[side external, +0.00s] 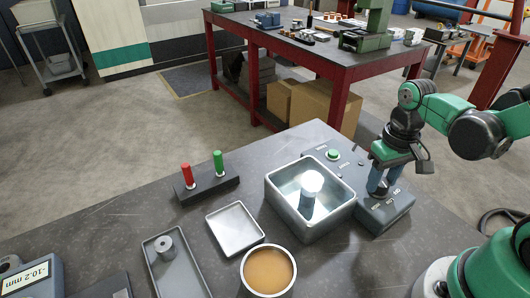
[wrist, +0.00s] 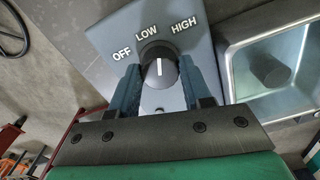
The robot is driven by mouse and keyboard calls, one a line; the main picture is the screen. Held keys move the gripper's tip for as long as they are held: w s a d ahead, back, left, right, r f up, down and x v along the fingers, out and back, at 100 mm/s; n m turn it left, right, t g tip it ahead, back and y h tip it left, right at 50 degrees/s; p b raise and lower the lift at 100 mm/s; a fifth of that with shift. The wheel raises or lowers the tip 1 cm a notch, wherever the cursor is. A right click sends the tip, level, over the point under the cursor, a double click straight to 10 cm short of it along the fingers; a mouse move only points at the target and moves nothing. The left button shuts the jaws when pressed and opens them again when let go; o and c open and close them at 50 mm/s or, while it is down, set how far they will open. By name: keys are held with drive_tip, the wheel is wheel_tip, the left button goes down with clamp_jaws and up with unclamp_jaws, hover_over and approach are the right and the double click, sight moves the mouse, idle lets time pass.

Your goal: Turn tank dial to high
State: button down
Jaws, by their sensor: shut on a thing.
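The tank dial (wrist: 158,72) is a dark round knob on a grey control panel (wrist: 105,38) marked OFF, LOW and HIGH. Its white pointer line points up, towards LOW. My gripper (wrist: 159,80) is shut on the dial, with one blue finger on each side of it. In the side external view my gripper (side external: 377,188) reaches down onto the control box (side external: 385,212), and its fingers hide the dial there. The metal tank (side external: 338,218) is attached beside the box, with a grey cylinder (side external: 307,200) standing in it under a bright glare.
A green button (side external: 333,154) is on the box behind the tank. A rack with a red and a green handle (side external: 207,190), a square tray (side external: 234,229), a long tray (side external: 190,280), a cup of tan material (side external: 268,270) and a digital gauge (side external: 30,275) stand on the table.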

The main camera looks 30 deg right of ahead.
sight(382, 181)
drive_tip(key=m, duration=0.3)
drive_tip(key=shift+m, duration=2.2)
drive_tip(key=shift+c, duration=1.9)
unclamp_jaws()
drive_tip(key=shift+r, duration=2.8)
